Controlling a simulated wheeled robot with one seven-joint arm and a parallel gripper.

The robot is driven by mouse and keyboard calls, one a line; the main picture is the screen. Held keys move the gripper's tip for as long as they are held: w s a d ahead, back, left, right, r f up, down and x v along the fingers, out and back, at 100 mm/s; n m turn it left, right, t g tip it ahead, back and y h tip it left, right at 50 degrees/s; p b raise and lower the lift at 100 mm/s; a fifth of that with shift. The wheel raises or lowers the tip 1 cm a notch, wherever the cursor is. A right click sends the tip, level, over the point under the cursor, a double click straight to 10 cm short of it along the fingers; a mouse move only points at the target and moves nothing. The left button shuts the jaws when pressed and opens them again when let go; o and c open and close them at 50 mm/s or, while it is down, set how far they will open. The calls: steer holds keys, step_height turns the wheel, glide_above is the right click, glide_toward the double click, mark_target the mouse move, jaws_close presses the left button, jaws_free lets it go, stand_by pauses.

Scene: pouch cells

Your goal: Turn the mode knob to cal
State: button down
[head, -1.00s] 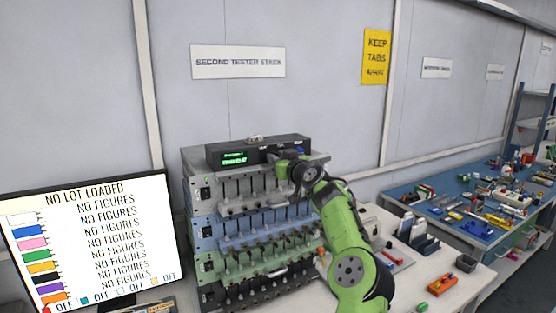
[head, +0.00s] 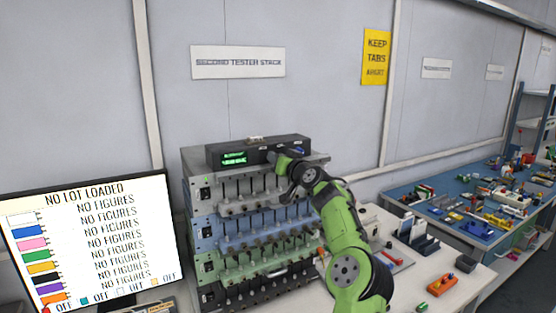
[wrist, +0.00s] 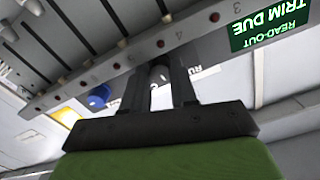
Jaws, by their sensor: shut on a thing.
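The black tester box (head: 218,149) sits on top of the stack, with a lit green read-out (head: 233,159) on its front. My gripper (head: 274,157) is at the box's front face, right of the read-out, and covers the mode knob there in the head view. In the wrist view, which is upside down, the two dark fingers (wrist: 160,78) are shut on a small grey part, the knob (wrist: 160,74). Letters "RU" show beside the fingers; the rest of that label is hidden. The read-out (wrist: 271,27) reads "TRIM DUE". Which mode the knob points to cannot be seen.
A blue part (wrist: 100,98) is on the far side of the fingers from the read-out. Tester rows with clips (head: 250,230) stand below the box, close under my arm. A monitor (head: 90,240) stands left; a blue bench (head: 470,205) is at right.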

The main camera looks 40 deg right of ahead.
steer(key=shift+r, duration=0.1)
steer(key=c, duration=0.9)
jaws_free()
steer(key=shift+s, duration=0.1)
